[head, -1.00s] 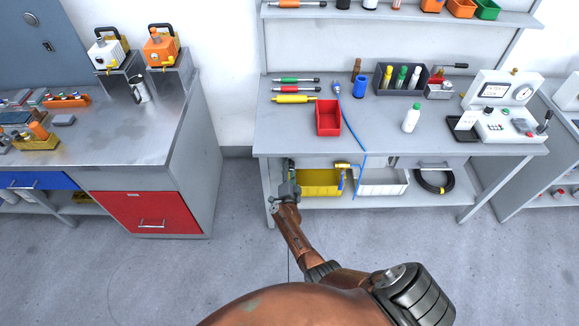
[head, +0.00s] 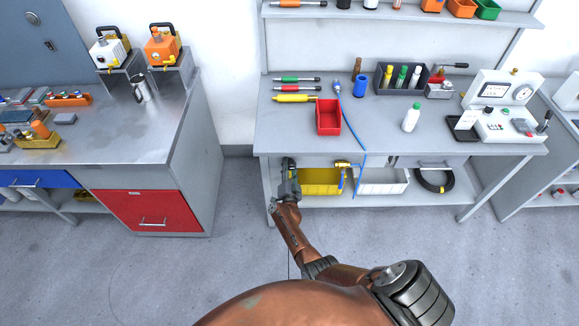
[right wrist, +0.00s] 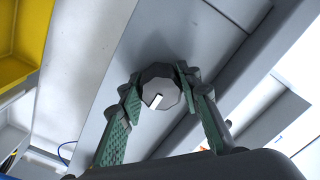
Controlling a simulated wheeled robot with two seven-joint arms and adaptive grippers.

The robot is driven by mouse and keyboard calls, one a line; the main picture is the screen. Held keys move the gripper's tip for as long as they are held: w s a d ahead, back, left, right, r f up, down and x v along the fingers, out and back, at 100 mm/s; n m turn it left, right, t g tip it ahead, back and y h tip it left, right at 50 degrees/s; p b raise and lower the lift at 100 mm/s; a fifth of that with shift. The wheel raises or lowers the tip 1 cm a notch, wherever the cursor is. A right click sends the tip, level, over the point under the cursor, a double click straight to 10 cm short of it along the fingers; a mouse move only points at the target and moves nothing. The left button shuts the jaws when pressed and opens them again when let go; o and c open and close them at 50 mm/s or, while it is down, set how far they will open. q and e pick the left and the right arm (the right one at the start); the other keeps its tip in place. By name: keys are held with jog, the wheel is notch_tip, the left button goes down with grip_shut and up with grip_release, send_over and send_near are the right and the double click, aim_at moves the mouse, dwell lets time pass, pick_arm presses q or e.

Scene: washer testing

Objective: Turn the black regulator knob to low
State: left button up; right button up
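The regulator knob (right wrist: 160,88) shows in the right wrist view as a dark grey, many-sided disc with a white mark on its face, the mark lying toward the lower part of the picture. My right gripper (right wrist: 159,80) has its two green-padded fingers on either side of the knob, the tips against its edges. In the head view my right gripper (head: 288,182) is at the left front of the middle workbench (head: 385,140), just below the top. The knob is hidden there. My left gripper is not in view.
Under the bench top stand a yellow bin (head: 320,182) and a white bin (head: 383,181), with a blue hose (head: 352,125) hanging in front. A red bin (head: 328,117) is on top. A cabinet with a red drawer (head: 148,212) stands left, across a floor gap.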

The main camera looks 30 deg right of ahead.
jog(key=o, duration=0.5)
